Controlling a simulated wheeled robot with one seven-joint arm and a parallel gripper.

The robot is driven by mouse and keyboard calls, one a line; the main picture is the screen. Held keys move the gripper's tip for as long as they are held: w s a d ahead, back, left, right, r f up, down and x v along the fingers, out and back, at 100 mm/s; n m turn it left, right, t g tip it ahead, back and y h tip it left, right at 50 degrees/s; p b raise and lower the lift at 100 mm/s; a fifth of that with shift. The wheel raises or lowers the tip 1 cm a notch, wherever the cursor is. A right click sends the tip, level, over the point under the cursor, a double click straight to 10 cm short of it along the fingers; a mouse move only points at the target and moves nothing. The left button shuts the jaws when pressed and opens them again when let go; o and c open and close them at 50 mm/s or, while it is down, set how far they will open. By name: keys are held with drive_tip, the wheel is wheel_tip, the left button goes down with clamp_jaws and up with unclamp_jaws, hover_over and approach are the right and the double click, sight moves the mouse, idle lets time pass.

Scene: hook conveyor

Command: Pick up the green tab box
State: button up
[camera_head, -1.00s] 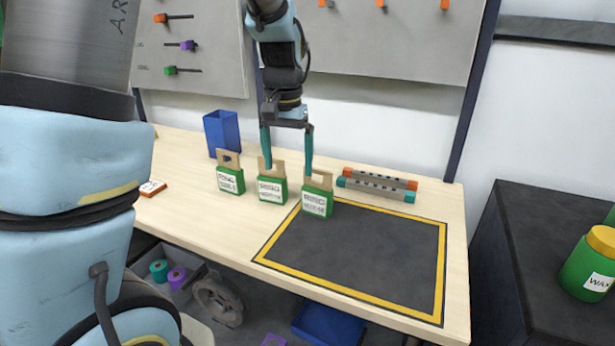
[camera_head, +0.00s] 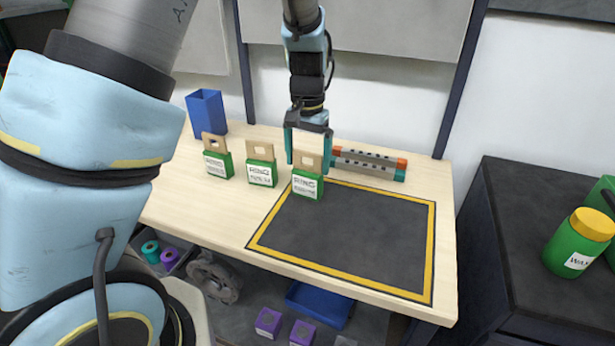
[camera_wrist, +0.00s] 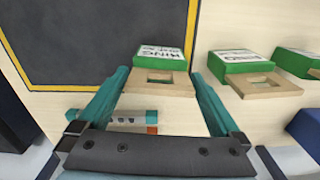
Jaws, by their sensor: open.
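Three green boxes with white labels and tan holed tabs stand in a row on the wooden table. The right box (camera_head: 308,186) stands at the mat's back left corner; the middle box (camera_head: 261,173) and the left box (camera_head: 217,163) stand to its left. My gripper (camera_head: 307,160) is open, pointing down, its teal fingers on either side of the right box's tab. In the wrist view my gripper (camera_wrist: 163,100) has that box's tab (camera_wrist: 158,82) between its spread fingers; contact cannot be told. The label wording is too small to read surely.
A black mat with a yellow border (camera_head: 345,235) lies clear in front of the boxes. A grey bar with orange and teal ends (camera_head: 368,164) lies behind it. A blue bin (camera_head: 206,110) stands at the back left. A green jar (camera_head: 578,245) stands on the dark right cabinet.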

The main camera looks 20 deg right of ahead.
sight(307, 180)
drive_tip(key=shift+f, duration=1.4)
drive_tip(key=shift+c, duration=0.2)
drive_tip(key=c, duration=1)
drive_tip(key=shift+c, duration=0.2)
drive_tip(key=shift+r, duration=0.15)
